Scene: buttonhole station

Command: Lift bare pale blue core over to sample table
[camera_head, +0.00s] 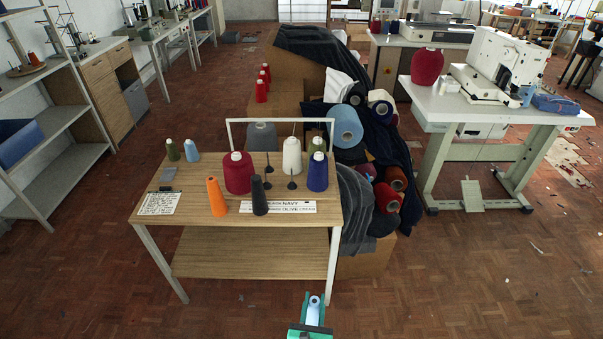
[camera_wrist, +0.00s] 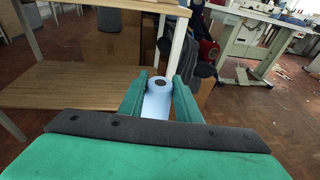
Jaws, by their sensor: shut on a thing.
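The bare pale blue core (camera_head: 314,309) is between the two green fingers of my gripper (camera_head: 312,303), at the bottom of the head view. The wrist view shows the core (camera_wrist: 158,104) end-on, with a dark hole in its top and no thread visible on it. My gripper (camera_wrist: 160,84) is shut on it and holds it off the floor. A wooden table (camera_head: 185,215) with thread cones stands ahead; I cannot tell for sure that it is the sample table. The core is in front of this table, near its right front leg. The core's lower part is hidden.
The table holds burgundy (camera_head: 238,175), orange (camera_head: 217,198), cream (camera_head: 292,157) and navy (camera_head: 317,173) cones, dark spindles and a white rail (camera_head: 280,121). Fabric rolls (camera_head: 346,127) are heaped behind its right side. A sewing machine table (camera_head: 455,105) stands at right. Floor between is clear.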

